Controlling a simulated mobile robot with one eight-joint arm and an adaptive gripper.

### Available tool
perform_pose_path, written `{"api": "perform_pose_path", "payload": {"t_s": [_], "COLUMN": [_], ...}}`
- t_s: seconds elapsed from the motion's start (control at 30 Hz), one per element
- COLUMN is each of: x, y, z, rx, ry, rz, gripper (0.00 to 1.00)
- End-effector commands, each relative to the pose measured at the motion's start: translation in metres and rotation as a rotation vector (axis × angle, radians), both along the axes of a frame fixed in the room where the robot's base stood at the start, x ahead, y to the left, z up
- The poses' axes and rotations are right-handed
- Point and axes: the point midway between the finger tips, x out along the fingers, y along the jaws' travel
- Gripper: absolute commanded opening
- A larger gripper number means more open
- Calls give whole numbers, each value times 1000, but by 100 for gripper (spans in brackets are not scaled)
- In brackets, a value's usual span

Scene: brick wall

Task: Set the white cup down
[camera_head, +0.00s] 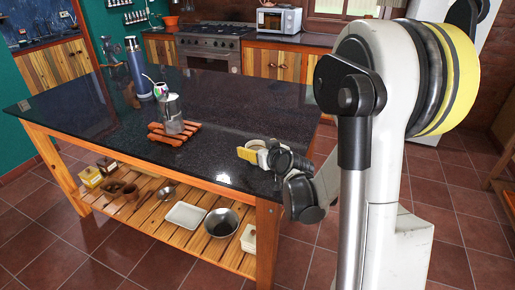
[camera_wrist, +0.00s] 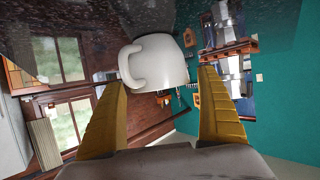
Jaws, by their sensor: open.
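The white cup (camera_wrist: 162,62) shows in the wrist view, where the picture is upside down. It is at the dark countertop (camera_wrist: 60,18), with its handle toward the left of the picture. It appears to stand on the top, but its contact with the surface is unclear. My gripper (camera_wrist: 160,76) has its two yellow fingers spread, one toward each side of the cup, with visible gaps between fingers and cup. In the head view my gripper (camera_head: 247,154) is low over the island's front right part. The cup is not clearly visible there.
On the island (camera_head: 240,95), a wooden trivet (camera_head: 168,138) bears a metal pot (camera_head: 171,115). A blue bottle (camera_head: 137,70) and a white gourd-like cup (camera_head: 160,90) stand behind. The island's back right is clear. A slatted shelf below holds bowls and trays.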

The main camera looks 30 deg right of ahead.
Motion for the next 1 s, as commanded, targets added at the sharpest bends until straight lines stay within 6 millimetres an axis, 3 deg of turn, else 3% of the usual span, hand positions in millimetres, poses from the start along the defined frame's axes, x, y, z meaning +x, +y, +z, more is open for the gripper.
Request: {"api": "perform_pose_path", "payload": {"t_s": [0.17, 0.53, 0.77, 0.87, 1.0], "x": [-14, -89, -109, -112, -125], "y": [1, 11, 17, 37, 88], "z": [10, 41, 49, 53, 63], "rx": [0, 1, 3, 17, 50], "ry": [0, 0, 7, 41, 154], "rz": [-1, -1, 7, 39, 113], "gripper": [86, 86, 86, 86, 86]}}
